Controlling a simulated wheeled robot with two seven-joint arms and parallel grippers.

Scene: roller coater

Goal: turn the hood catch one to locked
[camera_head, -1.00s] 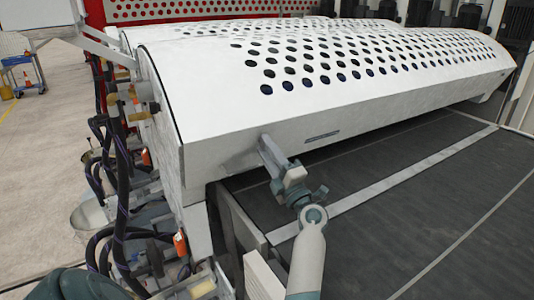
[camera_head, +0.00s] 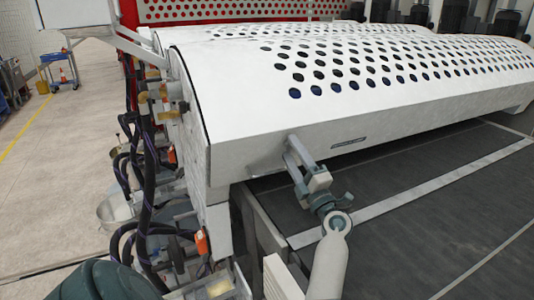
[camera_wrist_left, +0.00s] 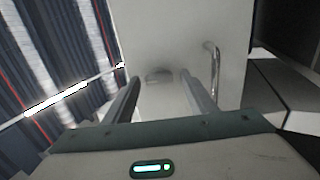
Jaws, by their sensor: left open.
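The white perforated hood (camera_head: 400,90) fills the middle of the head view, with a plain front lip. My left gripper (camera_head: 291,150) is at that lip near its left end, with its fingertips close to the white face. In the left wrist view the left gripper (camera_wrist_left: 160,77) is open, its two fingers apart before a pale panel (camera_wrist_left: 180,35). A small grey rounded fitting (camera_wrist_left: 158,73) shows between the fingertips, with no grip on it. A bent metal handle (camera_wrist_left: 212,75) stands right of the fingers. I cannot tell which part is hood catch one, or its position.
Dark hoses (camera_head: 150,180) and an orange-tipped fitting (camera_head: 201,243) crowd the machine's left end. A dark flat bed (camera_head: 430,220) with pale strips lies right of my left arm. Open floor (camera_head: 60,190) and a blue trolley (camera_head: 60,72) are at the far left.

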